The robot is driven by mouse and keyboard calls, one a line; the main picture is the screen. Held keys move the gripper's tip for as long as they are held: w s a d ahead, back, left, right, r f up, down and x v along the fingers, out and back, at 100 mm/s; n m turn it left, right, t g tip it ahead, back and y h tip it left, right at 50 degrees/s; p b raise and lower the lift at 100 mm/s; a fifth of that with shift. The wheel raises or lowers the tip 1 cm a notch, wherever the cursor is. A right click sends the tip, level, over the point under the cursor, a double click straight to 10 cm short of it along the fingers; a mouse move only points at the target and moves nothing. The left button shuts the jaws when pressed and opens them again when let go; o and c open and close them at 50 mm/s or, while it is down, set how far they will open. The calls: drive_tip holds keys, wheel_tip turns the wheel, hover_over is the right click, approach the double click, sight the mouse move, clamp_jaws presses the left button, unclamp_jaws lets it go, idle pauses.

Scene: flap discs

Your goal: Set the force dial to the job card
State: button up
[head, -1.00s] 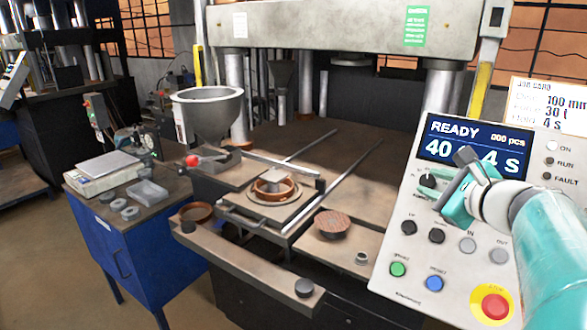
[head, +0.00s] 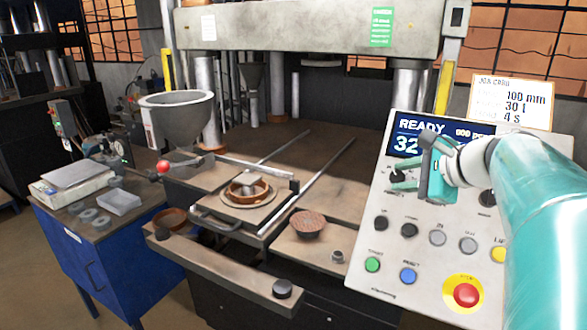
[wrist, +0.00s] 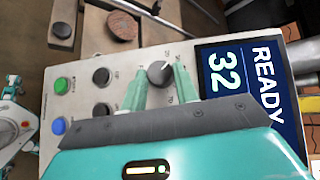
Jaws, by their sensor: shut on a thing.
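The force dial (wrist: 160,72) is a dark round knob with a white pointer mark on the light control panel. In the wrist view my gripper (wrist: 159,84) has one pale green finger on each side of it and is shut on it. In the head view my gripper (head: 412,174) reaches the panel from the right and covers much of the dial. The display (wrist: 247,88) reads READY and 32; in the head view my gripper hides part of the display (head: 470,130). The job card (head: 512,101) above the panel shows 100 mm, 30 t and 4 s.
Below the dial are black knobs (head: 381,223), grey buttons, a green button (head: 373,265), a blue button (head: 408,275) and a red stop button (head: 466,295) on yellow. The press bed with a mould ring (head: 248,187) lies left of the panel.

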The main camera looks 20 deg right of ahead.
drive_tip(key=shift+n+g+y, duration=0.3)
drive_tip(key=shift+n+g, duration=0.2)
drive_tip(key=o, duration=1)
drive_tip(key=shift+r, duration=0.1)
drive_tip(key=shift+c, duration=0.2)
drive_tip(key=v, duration=1.3)
drive_tip(key=shift+s, duration=0.3)
drive_tip(key=shift+r, duration=0.15)
